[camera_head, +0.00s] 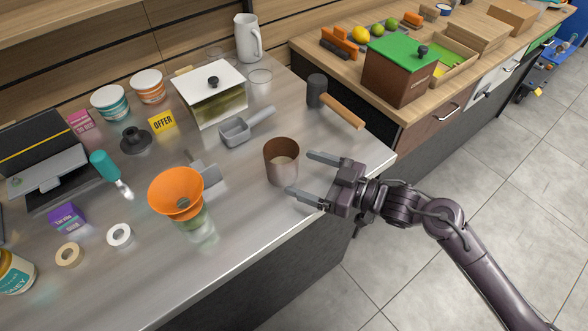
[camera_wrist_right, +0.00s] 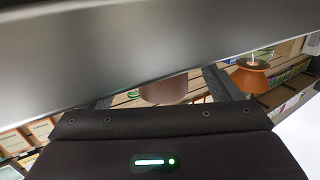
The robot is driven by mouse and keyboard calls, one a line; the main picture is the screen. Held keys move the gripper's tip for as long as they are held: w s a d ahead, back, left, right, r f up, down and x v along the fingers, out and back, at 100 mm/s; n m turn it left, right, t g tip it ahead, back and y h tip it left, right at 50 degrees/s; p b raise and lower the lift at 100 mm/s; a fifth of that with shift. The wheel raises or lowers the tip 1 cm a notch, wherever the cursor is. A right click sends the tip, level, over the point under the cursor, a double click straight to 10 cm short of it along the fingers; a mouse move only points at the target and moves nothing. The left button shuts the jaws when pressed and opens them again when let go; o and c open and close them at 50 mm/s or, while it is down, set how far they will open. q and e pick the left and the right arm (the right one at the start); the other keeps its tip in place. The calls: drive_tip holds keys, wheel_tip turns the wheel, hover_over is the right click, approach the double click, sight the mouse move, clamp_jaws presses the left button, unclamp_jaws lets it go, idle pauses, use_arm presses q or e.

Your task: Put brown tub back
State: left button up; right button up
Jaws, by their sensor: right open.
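The brown tub (camera_head: 281,164), an open round container, stands upright on the steel counter near its front right edge. My right gripper (camera_head: 299,173) is open just to the right of the tub, its two fingers pointing left toward it. The fingertips are near the tub's wall, and I cannot tell whether they touch it. My left gripper is not in view.
An orange funnel (camera_head: 176,190) on a jar stands left of the tub. A grey scoop (camera_head: 238,131) and a mallet (camera_head: 317,91) lie behind it. A brown box with a green lid (camera_head: 400,72) stands on the wooden side counter. Bare steel (camera_head: 245,215) lies in front of the tub.

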drive_tip(key=b+v, duration=0.1)
drive_tip(key=v, duration=0.7)
drive_tip(key=shift+d, duration=0.1)
